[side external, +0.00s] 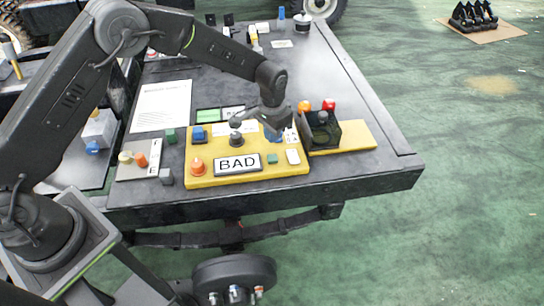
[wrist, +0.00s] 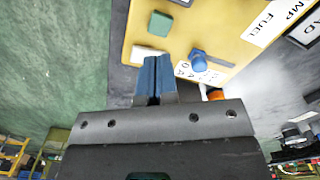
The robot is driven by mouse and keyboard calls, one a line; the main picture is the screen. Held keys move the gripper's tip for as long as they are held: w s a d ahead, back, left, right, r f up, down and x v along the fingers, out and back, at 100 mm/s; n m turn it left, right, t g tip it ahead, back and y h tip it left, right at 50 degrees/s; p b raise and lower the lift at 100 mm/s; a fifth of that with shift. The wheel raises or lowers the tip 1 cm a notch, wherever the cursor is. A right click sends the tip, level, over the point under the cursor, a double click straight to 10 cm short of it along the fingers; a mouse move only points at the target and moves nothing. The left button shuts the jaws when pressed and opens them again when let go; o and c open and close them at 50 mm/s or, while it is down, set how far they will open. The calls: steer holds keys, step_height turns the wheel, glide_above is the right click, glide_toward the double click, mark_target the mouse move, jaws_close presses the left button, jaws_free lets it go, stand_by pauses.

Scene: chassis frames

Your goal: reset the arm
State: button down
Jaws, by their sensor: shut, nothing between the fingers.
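My gripper (side external: 273,134) is shut and empty. It points down over the right part of a yellow control panel (side external: 209,148). In the wrist view its blue fingers (wrist: 153,70) are together beside the panel's edge, near a white button (wrist: 149,54) and a blue knob (wrist: 198,60). A green square button (wrist: 160,23) is farther up the panel. I cannot tell whether the fingers touch anything.
A black box (side external: 325,134) stands close right of my gripper, with orange (side external: 304,106) and red (side external: 329,104) knobs behind it. A white sheet (side external: 161,106) lies left on the dark table (side external: 375,135).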

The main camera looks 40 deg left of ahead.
steer(key=s+a+r+t, duration=0.1)
steer(key=s+a+r, duration=0.15)
steer(key=r, duration=0.45)
steer(key=s+a+r+n+t, duration=0.1)
steer(key=s+r, duration=0.3)
steer(key=r, duration=0.3)
steer(key=s+a+r+t, duration=0.1)
steer(key=s+a+r, duration=0.1)
steer(key=s+r, duration=0.35)
steer(key=s+a+r+n+t, duration=0.1)
steer(key=s+a+r, duration=0.1)
steer(key=s, duration=0.7)
steer(key=s+a+r+n+t, duration=0.1)
steer(key=s+r, duration=0.3)
steer(key=s, duration=0.5)
steer(key=shift+s+a+t, duration=0.3)
steer(key=shift+s+a, duration=0.05)
steer(key=shift+a, duration=0.45)
